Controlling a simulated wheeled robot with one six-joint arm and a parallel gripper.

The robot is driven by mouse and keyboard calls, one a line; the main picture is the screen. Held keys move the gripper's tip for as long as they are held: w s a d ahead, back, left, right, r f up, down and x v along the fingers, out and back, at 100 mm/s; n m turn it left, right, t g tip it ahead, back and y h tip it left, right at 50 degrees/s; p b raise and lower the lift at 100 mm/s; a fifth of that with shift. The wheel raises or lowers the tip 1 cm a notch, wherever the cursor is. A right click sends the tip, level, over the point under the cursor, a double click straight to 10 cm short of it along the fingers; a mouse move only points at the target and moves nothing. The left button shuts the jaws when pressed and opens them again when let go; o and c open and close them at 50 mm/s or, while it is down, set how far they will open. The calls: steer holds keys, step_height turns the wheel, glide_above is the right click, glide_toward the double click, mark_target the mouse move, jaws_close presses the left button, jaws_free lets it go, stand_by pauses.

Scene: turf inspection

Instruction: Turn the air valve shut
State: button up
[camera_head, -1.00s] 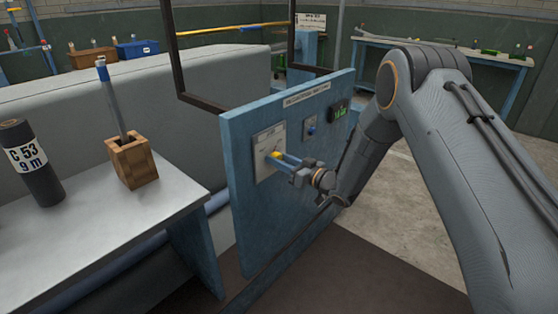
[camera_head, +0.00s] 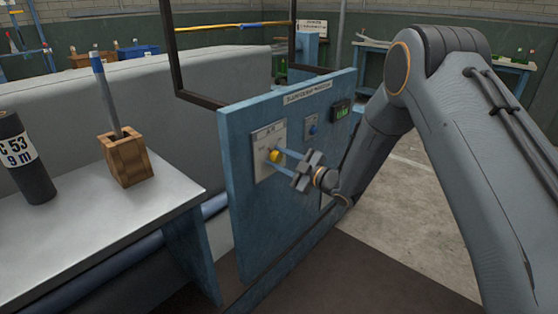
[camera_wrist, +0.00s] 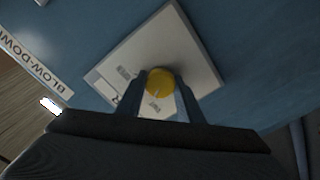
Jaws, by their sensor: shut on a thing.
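The air valve is a round yellow knob (camera_head: 276,156) on a pale plate (camera_head: 262,165) on the upright blue panel (camera_head: 245,215). In the wrist view the yellow knob (camera_wrist: 160,80) sits between the two fingers, with a pale pointer line on it. My gripper (camera_head: 284,158) reaches the panel from the right, its fingers shut on the knob. The wrist view shows my gripper (camera_wrist: 160,95) with one finger on each side of the knob. The plate (camera_wrist: 195,50) looks tilted in that view, and its lettering is partly hidden.
A blue knob (camera_head: 312,131) and a small green-lit display (camera_head: 341,111) are on the same panel, to the right. A grey table (camera_head: 80,225) at left holds a wooden block with a tool (camera_head: 126,160) and a black cylinder (camera_head: 25,165). Floor at right is clear.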

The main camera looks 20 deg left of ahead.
steer(key=shift+n+b, duration=0.8)
steer(key=shift+n, duration=1.1)
steer(key=shift+r, duration=0.1)
steer(key=o, duration=1.1)
steer(key=shift+w, duration=0.1)
steer(key=shift+c, duration=0.2)
steer(key=shift+d, duration=0.1)
steer(key=v, duration=0.7)
steer(key=shift+s+d, duration=0.2)
steer(key=shift+d, duration=0.1)
